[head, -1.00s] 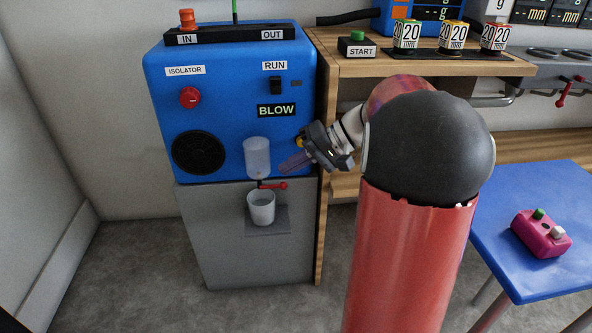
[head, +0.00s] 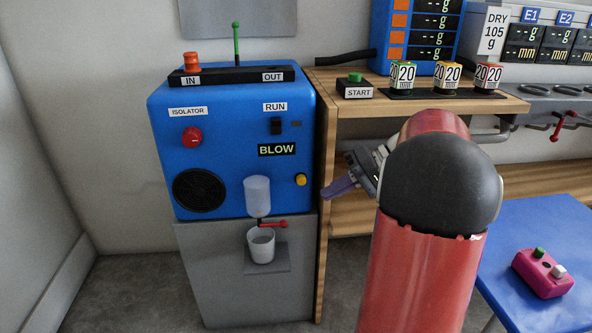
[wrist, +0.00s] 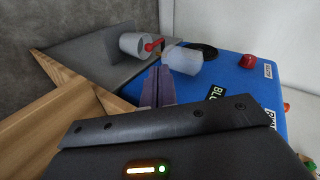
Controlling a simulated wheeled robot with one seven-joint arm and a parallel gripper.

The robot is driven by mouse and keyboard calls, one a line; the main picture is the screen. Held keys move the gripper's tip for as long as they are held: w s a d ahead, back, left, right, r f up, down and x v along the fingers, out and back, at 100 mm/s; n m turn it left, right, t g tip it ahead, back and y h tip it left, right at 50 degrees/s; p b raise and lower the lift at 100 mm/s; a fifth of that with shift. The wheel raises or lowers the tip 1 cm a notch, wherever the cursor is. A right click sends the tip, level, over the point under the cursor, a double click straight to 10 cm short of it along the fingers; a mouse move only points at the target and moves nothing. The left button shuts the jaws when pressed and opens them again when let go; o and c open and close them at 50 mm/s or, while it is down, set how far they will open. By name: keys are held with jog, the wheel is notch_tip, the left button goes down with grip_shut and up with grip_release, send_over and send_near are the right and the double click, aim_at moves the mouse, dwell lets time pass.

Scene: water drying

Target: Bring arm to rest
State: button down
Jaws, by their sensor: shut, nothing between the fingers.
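My gripper (head: 338,187) is at the right of the blue machine (head: 230,135), in front of the wooden bench's side panel, apart from both as far as I can tell. Its purple fingers are together with nothing between them. In the wrist view the closed fingers (wrist: 158,87) point toward the clear container and the red-handled valve. My red and black arm stands in front of the wooden bench.
A clear container (head: 257,193) hangs above a red-handled valve (head: 273,224) and a white cup (head: 261,246). A wooden bench (head: 325,75) holds a START box (head: 357,88) and number cubes. A blue table (head: 545,222) bears a pink button box (head: 543,272).

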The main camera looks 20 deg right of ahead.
jog(key=s+a+r+n+t+h+p, duration=0.1)
jog(key=s+a+h+p, duration=0.6)
jog(key=s+a, duration=1)
jog(key=r+h, duration=0.1)
jog(key=h, duration=0.2)
jog(key=shift+r+n+p, duration=0.3)
jog(key=shift+r+n, duration=0.05)
jog(key=shift+n, duration=0.05)
